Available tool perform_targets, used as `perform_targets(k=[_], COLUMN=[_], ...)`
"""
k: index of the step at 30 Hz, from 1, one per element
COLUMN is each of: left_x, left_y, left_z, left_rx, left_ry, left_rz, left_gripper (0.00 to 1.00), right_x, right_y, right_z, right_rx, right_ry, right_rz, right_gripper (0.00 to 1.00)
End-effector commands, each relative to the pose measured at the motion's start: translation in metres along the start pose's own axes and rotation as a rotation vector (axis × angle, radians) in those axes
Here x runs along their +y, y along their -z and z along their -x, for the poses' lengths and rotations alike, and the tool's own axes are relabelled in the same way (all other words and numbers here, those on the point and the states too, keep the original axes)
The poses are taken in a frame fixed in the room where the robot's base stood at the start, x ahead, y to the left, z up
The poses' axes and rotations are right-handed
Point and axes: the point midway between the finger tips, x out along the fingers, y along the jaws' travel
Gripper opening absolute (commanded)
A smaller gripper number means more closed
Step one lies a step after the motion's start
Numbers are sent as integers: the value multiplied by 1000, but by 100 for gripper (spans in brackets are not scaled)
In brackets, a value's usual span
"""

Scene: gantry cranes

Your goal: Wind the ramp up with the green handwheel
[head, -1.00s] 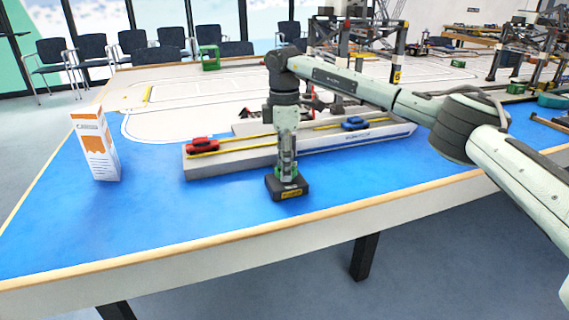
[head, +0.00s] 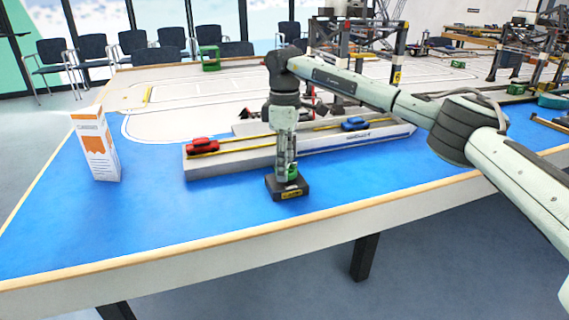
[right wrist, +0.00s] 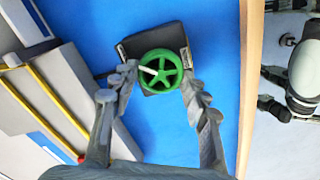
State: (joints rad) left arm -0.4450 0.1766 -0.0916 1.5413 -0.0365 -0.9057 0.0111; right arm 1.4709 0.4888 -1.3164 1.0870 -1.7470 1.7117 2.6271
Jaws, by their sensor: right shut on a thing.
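The green handwheel (head: 293,172) sits on a black base (head: 288,190) on the blue part of the table. My right gripper (head: 286,172) points straight down over it. In the right wrist view the spoked handwheel (right wrist: 161,69) with a pale mark shows between the two fingertips (right wrist: 160,80), and the gripper is shut on its rim. Behind the base lies a long grey platform with yellow strips (head: 230,163), seemingly the ramp; it carries a red car (head: 202,145) and a blue car (head: 355,123). I cannot tell whether any part is raised. My left gripper is out of view.
An orange and white box (head: 97,145) stands at the left of the table. The wooden front edge (head: 200,249) runs close in front of the base. Crane models (head: 358,40) stand at the back right. Blue surface left of the base is clear.

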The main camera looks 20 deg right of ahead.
Motion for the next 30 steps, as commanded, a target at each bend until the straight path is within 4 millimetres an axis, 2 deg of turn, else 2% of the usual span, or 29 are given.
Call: perform_targets(k=[2,3,8,14,20,23,30], left_x=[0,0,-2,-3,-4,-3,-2], left_y=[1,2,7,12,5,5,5], left_z=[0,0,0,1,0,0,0], left_rx=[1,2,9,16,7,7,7], left_ry=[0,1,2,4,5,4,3], left_rz=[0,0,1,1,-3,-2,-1], left_gripper=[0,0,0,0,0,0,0], right_x=[0,0,0,0,1,1,1], right_y=[0,0,0,0,0,0,0], right_z=[0,0,0,0,9,24,76], right_rx=[-1,-1,-1,0,2,1,3], right_ry=[1,1,1,1,-2,-2,-3], right_rz=[-3,-3,-2,-1,-1,-1,-2], right_gripper=[16,48,66,66,66,66,66])
